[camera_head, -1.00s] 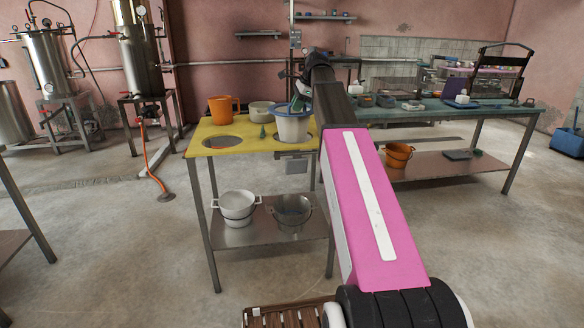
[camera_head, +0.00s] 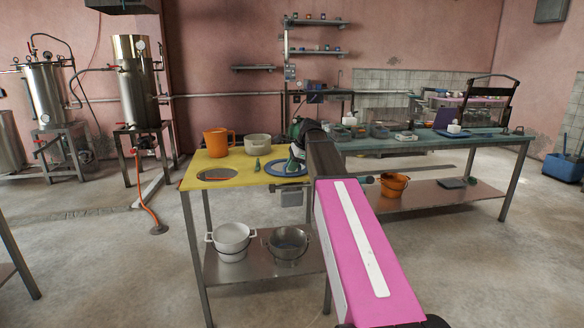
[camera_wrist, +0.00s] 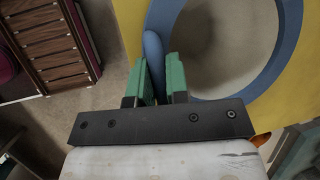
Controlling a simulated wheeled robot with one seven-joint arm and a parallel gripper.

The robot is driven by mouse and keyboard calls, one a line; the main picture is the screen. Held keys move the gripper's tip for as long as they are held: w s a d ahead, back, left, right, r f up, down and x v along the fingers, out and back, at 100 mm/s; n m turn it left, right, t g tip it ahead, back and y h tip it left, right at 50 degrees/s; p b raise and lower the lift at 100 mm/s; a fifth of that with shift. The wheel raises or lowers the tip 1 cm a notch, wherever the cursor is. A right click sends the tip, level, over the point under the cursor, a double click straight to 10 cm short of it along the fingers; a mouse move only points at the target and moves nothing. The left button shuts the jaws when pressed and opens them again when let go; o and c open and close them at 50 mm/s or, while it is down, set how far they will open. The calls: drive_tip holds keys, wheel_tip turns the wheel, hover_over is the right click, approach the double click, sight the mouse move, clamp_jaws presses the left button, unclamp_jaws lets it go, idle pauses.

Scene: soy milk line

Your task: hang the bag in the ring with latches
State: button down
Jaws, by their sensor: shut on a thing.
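The bag shows as a blue rim (camera_head: 283,172) at the right hole of the yellow tabletop (camera_head: 235,163), level with the top. Its white body is out of sight in the head view. In the wrist view, the same rim (camera_wrist: 270,93) curves around a dull beige inside, and I cannot tell whether that is cloth or floor. My gripper (camera_head: 297,165) is above the rim's back right part. In the wrist view, the green fingers of my gripper (camera_wrist: 160,80) close around a narrow blue tab (camera_wrist: 152,52) beside the rim. I cannot make out separate latches.
An orange jug (camera_head: 217,142) and a pale pot (camera_head: 257,144) stand at the table's back. A small green item (camera_head: 257,165) stands between the holes. The left hole (camera_head: 216,175) is open. Pots stand on the lower shelf (camera_head: 245,268). A green-topped bench (camera_head: 440,143) is at the right.

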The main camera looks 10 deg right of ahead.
drive_tip(key=c, duration=1.1)
unclamp_jaws()
drive_tip(key=shift+f, duration=0.15)
drive_tip(key=v, duration=1.2)
